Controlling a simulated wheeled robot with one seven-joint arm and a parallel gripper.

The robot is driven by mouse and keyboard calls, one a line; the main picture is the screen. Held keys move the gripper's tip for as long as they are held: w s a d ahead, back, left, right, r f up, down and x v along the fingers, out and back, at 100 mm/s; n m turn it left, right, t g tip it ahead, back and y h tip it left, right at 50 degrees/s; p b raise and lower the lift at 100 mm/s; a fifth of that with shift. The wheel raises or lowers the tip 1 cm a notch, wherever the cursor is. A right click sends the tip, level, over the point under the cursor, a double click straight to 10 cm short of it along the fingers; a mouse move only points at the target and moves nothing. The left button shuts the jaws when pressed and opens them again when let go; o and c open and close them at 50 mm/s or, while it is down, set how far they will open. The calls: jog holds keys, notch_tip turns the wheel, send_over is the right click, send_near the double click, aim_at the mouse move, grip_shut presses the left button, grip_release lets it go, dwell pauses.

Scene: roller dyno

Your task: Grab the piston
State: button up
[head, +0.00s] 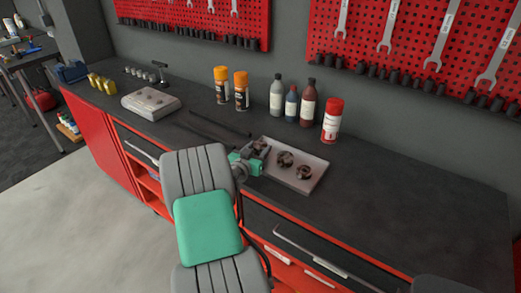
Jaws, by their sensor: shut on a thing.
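My gripper (252,155) is over the left end of a shallow grey metal tray (312,184) on the workbench. It is shut on a small dark brown metal part, which looks like the piston (261,146). The fingers hide part of it, and I cannot tell whether it still touches the tray. Two similar dark round parts lie in the tray to the right, one near the middle (285,160) and one near the right end (304,173). My arm covers the bench front below the gripper.
Spray cans with orange caps (241,91), bottles (308,102) and a red-and-white can (332,120) stand behind the tray. A long dark bar (215,123) and a pale block (151,103) lie to the left. The bench top at right (410,195) is clear.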

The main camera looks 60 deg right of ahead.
grip_shut()
jog(key=shift+r, duration=0.1)
